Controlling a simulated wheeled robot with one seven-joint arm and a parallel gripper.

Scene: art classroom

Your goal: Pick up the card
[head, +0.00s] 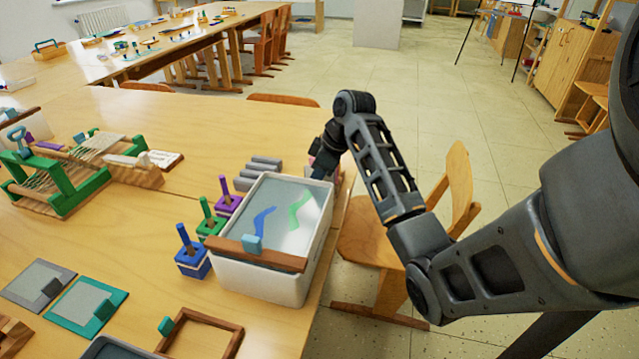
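I cannot tell for sure which thing is the card. My gripper (322,168) is at the table's right edge, just behind the white tub and far to the right of both panels. It points down, and its fingers are mostly hidden by the tub and my arm. A small pinkish thing shows beside it, too covered to identify.
The white tub (262,285) with a wooden bar stands at the table's right edge. Blue, green and purple blocks with upright handles (192,262) stand left of it. Grey rolls (258,170) lie behind. A green-framed loom (60,195) is at left; a chair (375,245) stands at right.

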